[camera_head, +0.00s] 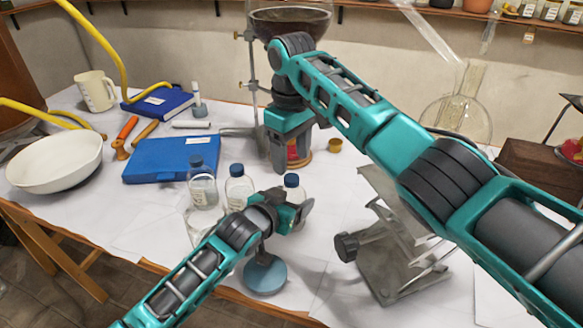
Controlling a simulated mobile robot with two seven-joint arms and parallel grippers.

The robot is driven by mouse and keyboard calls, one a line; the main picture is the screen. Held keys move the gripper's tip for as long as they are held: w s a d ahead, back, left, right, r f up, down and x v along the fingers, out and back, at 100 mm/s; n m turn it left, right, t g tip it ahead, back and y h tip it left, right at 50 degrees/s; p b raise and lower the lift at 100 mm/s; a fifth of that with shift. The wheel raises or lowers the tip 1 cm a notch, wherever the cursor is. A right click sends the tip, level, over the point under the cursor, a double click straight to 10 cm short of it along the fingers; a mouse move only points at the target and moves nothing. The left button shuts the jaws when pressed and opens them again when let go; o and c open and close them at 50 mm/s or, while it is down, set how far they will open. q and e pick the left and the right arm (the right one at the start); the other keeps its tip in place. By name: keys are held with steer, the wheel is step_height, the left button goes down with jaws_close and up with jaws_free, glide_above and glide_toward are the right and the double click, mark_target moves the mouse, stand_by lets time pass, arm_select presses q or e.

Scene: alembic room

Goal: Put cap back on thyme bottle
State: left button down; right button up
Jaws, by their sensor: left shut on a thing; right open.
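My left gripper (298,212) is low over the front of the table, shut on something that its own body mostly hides. A blue-capped clear bottle (292,181) shows just behind it; I cannot tell whether the fingers touch it. My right gripper (279,163) is open and points down, beside a jar with a red and yellow label (299,153), which it partly hides. A small brown, cap-like piece (335,145) is on the table right of that jar. I cannot read which container is the thyme bottle.
Two more blue-capped bottles (202,186) (239,188) stand left of my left gripper. A blue case (160,160) and white bowl (55,161) lie further left. A metal jack stand (395,265) is at the right. A round blue-grey disc (265,275) is near the front edge.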

step_height(320, 180, up, 7)
stand_by(0.3)
steer(key=shift+r, duration=0.1)
arm_select(q)
jaws_free()
steer(key=shift+s, duration=0.1)
steer(key=p+v, duration=0.2)
steer(key=v, duration=1)
steer(key=shift+s+a, duration=0.25)
steer(key=shift+a, duration=0.05)
arm_select(e)
step_height(320, 180, up, 2)
steer(key=shift+r, duration=0.15)
arm_select(q)
steer(key=shift+s, duration=0.1)
arm_select(e)
steer(key=shift+s, duration=0.1)
